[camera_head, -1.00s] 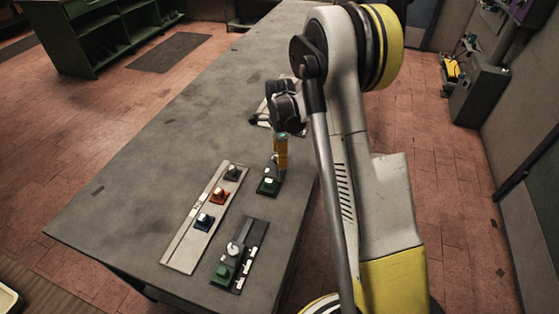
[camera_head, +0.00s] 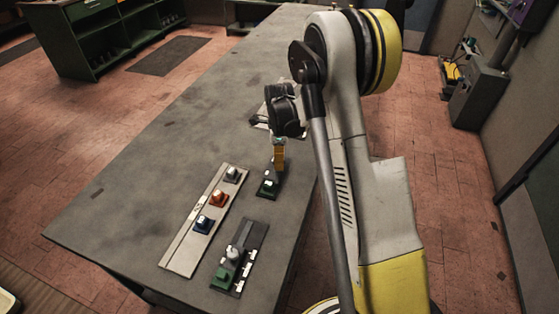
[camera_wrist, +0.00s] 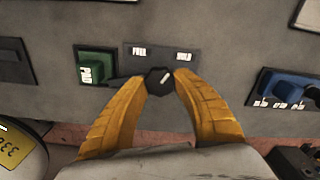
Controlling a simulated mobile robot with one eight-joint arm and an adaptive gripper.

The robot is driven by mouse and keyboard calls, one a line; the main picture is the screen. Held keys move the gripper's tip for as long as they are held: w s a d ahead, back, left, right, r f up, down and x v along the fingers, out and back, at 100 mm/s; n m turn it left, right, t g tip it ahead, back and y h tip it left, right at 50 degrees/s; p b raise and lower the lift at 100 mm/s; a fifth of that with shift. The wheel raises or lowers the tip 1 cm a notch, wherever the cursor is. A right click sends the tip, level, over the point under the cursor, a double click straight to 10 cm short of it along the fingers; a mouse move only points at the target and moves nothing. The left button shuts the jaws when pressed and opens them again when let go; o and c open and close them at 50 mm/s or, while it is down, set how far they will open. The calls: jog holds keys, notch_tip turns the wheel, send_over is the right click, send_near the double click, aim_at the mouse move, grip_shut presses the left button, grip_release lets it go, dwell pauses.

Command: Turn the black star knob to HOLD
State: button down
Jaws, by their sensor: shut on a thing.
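The black star knob (camera_wrist: 160,81) is in the middle of the wrist view, on a grey panel. My gripper (camera_wrist: 161,83) is shut on it, with a yellow finger at either side. A short pale mark on the knob slants up to the right, roughly toward the HOLD label (camera_wrist: 184,56). The FULL label (camera_wrist: 139,51) is above and left of the knob. A green PAD block (camera_wrist: 97,68) is to the left. In the head view, my gripper (camera_head: 279,167) points down beside the green block (camera_head: 267,187); the knob cannot be made out there.
In the head view, a pale strip (camera_head: 180,257) with several coloured knobs lies left of my gripper. A dark panel (camera_head: 257,232) with a pale knob and a green block is nearer. A blue switch (camera_wrist: 288,88) is right in the wrist view. The table's left side is clear.

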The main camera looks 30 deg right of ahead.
jog(key=shift+s+m, duration=0.1)
jog(key=shift+m, duration=1.1)
jog(key=c, duration=0.9)
grip_release()
jog(key=shift+d, duration=0.1)
jog(key=shift+c, duration=0.2)
notch_tip(320, 180, up, 12)
